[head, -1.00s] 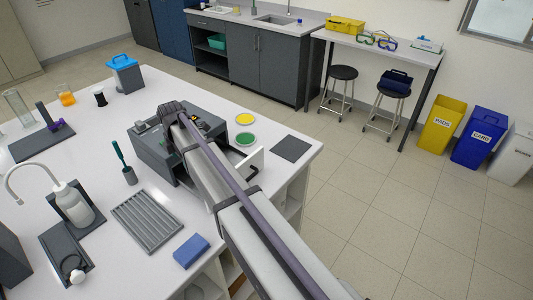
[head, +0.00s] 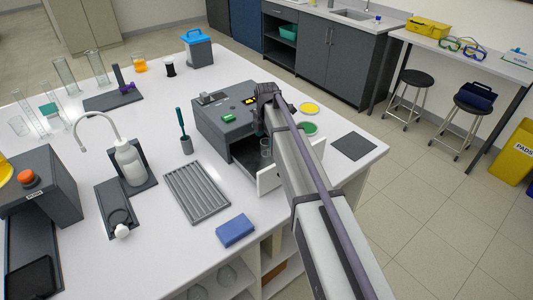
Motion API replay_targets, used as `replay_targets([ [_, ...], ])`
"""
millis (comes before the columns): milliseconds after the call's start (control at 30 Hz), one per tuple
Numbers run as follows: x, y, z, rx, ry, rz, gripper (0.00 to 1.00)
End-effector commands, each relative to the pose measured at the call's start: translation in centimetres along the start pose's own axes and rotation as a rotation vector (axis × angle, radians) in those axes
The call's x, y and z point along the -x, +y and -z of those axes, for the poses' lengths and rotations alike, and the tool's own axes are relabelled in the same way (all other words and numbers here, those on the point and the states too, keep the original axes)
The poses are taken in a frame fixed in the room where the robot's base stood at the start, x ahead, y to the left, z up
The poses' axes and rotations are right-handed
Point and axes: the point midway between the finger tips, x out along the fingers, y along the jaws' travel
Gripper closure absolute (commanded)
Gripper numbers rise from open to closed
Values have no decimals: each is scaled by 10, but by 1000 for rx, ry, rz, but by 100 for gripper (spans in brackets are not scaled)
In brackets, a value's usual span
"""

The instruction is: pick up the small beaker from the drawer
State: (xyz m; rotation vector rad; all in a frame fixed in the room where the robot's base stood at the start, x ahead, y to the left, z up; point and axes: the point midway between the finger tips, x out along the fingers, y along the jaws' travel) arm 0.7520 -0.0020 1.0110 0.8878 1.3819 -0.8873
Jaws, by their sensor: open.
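The small beaker (head: 266,149), clear glass, shows partly in the opened drawer of the dark grey device, just left of my arm. The drawer (head: 269,180) has a white front and is pulled out toward the front right. My arm passes over the drawer's right part and hides some of it. The arm's dark far end is above the device, beyond the beaker. My gripper's fingers do not show; the arm hides them.
The grey device (head: 225,122) stands on the white bench. A yellow disc (head: 309,108), a green disc (head: 308,128) and a dark mat (head: 354,146) lie to the right. A ribbed grey tray (head: 196,191) and blue block (head: 235,230) lie in front left.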

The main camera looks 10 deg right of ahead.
Motion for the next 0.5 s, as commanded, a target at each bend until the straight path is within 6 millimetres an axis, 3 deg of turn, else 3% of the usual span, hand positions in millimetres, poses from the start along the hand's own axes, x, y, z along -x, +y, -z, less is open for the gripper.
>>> replay_targets([
  [200,-48,3,1,0,0,0,25],
  [500,-47,3,1,0,0,0,27],
])
